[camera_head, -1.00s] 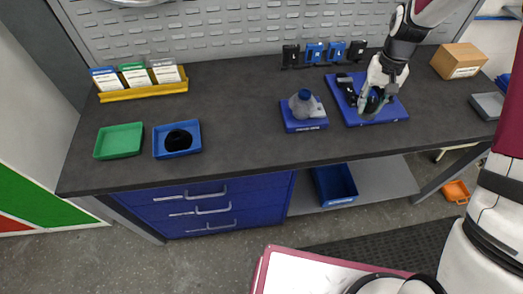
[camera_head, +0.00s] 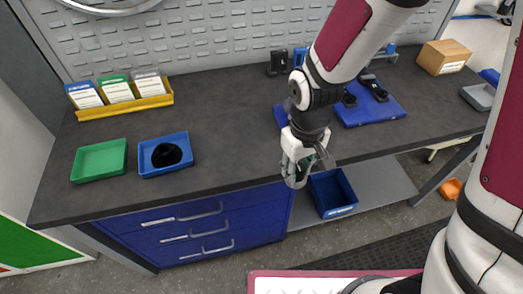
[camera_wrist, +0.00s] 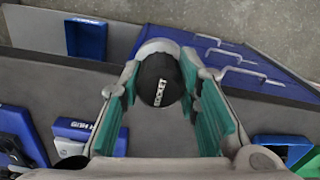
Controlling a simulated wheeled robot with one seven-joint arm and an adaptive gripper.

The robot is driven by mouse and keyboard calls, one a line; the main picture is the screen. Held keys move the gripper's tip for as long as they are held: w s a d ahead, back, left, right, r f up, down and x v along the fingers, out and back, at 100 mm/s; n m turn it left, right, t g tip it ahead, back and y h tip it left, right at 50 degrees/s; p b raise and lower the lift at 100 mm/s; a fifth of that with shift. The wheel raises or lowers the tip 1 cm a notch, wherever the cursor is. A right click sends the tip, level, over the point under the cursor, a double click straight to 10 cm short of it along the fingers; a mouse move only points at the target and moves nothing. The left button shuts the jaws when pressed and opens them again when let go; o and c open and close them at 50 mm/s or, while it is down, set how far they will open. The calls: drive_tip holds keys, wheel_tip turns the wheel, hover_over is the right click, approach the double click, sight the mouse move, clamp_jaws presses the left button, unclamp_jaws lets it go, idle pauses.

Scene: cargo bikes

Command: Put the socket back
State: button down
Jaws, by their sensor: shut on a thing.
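The socket (camera_wrist: 160,80) is a rounded black piece with white lettering, held between my gripper's green-lined fingers in the wrist view. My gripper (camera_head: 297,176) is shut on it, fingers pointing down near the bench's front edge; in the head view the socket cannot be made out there. The blue tool board (camera_head: 390,108) lies to the right on the bench, with black items (camera_head: 373,87) along its back part. The board also shows at the lower left of the wrist view (camera_wrist: 18,122).
A blue stand (camera_head: 281,117) is mostly hidden behind my arm. A blue tray (camera_head: 180,165) with a black thing and an empty green tray (camera_head: 100,160) sit left. A blue bin (camera_head: 333,192) is on the shelf below. The bench's middle left is clear.

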drive_tip(key=shift+a+f, duration=0.15)
drive_tip(key=shift+a, duration=0.05)
drive_tip(key=w+a, duration=0.2)
drive_tip(key=w, duration=0.2)
drive_tip(key=w+a+f, duration=0.1)
drive_tip(key=w+a, duration=0.2)
drive_tip(key=w, duration=0.1)
drive_tip(key=w+a, duration=0.2)
drive_tip(key=w, duration=0.2)
drive_tip(key=shift+w+a+f, duration=0.2)
drive_tip(key=shift+w+a, duration=0.05)
drive_tip(key=shift+w, duration=0.05)
drive_tip(key=shift+w+a+f, duration=0.2)
drive_tip(key=shift+w, duration=0.1)
drive_tip(key=shift+f+p, duration=0.5)
drive_tip(key=shift+f, duration=1.05)
drive_tip(key=shift+f, duration=0.2)
drive_tip(key=c, duration=1.2)
unclamp_jaws()
drive_tip(key=shift+r, duration=0.1)
